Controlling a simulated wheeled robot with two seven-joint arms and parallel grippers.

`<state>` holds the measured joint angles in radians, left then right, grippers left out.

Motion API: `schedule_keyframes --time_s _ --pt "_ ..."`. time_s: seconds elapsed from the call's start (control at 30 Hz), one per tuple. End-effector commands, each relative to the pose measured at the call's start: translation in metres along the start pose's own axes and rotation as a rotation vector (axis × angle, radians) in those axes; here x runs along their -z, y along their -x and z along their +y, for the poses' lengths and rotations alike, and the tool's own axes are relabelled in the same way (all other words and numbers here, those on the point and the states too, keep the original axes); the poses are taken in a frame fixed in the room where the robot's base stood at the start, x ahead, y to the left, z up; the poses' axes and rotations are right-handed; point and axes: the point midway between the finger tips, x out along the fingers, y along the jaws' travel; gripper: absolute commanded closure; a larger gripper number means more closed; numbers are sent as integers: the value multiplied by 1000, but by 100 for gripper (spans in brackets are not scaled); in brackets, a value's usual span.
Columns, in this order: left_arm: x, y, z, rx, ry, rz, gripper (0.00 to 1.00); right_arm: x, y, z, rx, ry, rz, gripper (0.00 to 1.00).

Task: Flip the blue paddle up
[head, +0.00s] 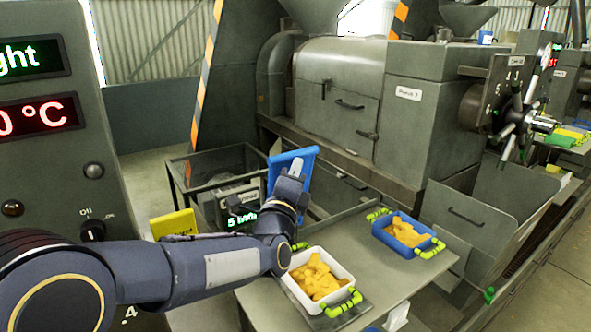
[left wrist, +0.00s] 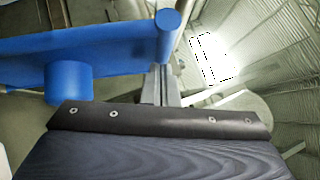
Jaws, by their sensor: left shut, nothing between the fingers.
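The blue paddle (head: 277,170) stands steeply tilted behind my left gripper, beside the grey machine's lower front. In the left wrist view the blue paddle (left wrist: 90,45) crosses the upper left as a flat panel with a round bar end and a blue stub below. My left gripper (head: 297,168) is shut and empty, its light fingertips in front of the paddle's face. In the left wrist view its grey fingers (left wrist: 158,86) lie right by the paddle's edge; I cannot tell whether they touch. My right gripper is not in view.
A white tray (head: 345,273) and a blue tray (head: 383,236) of orange pieces stand on the grey table (head: 390,280). A yellow panel (head: 173,224) and a scale display (head: 243,218) are near my left arm. The large grey press (head: 340,70) fills the back.

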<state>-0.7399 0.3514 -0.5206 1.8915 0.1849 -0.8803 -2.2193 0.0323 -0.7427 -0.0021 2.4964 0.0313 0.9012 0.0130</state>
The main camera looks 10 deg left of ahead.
Motion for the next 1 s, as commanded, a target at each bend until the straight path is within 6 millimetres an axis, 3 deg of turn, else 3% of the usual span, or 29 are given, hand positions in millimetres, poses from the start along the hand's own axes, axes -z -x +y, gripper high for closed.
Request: schedule_keyframes --time_s 0.17,0.33,0.5,1.0 --pt "-2 -2 -2 -7 6 0 100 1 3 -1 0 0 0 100" --pt "-24 -23 -5 -83 79 -3 100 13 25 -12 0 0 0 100" --pt "-40 -40 4 -165 161 -2 100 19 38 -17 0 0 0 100" --pt "-46 -43 10 -181 182 -8 100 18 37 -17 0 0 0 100"
